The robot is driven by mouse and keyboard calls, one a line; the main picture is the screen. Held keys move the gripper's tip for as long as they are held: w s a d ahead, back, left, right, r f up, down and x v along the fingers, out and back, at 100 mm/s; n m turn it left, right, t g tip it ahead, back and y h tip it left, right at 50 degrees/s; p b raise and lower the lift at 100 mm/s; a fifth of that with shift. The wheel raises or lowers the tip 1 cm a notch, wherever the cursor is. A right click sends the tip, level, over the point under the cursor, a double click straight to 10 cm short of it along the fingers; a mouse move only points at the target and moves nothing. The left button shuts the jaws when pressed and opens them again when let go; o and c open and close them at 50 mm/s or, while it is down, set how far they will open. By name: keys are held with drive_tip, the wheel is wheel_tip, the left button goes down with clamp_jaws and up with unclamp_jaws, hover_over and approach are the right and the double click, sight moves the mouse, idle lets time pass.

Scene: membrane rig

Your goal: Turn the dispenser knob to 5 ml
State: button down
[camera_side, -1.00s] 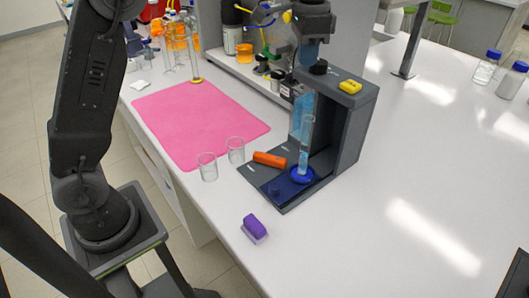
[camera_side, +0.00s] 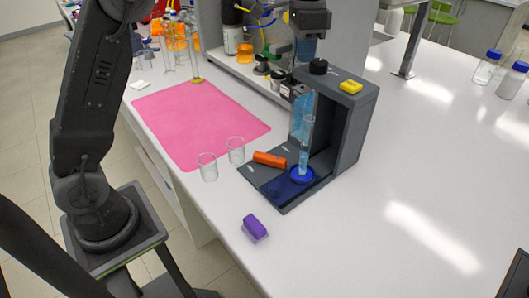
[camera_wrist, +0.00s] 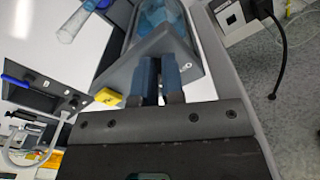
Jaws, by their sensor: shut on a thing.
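The dispenser (camera_side: 362,104) is a dark grey stand with a blue-filled reservoir. A black knob (camera_side: 318,67) sits on its top, left of a yellow block (camera_side: 350,86). My gripper (camera_side: 307,57) points down at the knob from above, its blue-grey fingers close together and shut on it. The wrist view shows both fingers (camera_wrist: 158,78) over the grey top, with a narrow dark gap between them and the yellow block (camera_wrist: 108,97) beside them. They hide the knob there. No volume reading is legible. A graduated cylinder (camera_side: 305,150) stands upright on the dispenser's blue round base.
An orange object (camera_side: 270,159) lies on the dispenser's base plate. Two clear beakers (camera_side: 208,167) stand left of it, by a pink mat (camera_side: 200,118). A purple block (camera_side: 255,226) is near the front edge. A shelf unit (camera_side: 245,75) stands behind.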

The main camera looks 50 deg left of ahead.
drive_tip(key=shift+a+f, duration=0.35)
drive_tip(key=shift+f, duration=0.35)
drive_tip(key=shift+s+a, duration=0.15)
drive_tip(key=shift+a, duration=0.05)
drive_tip(key=shift+d+r, duration=0.15)
drive_tip(key=shift+r, duration=3.1)
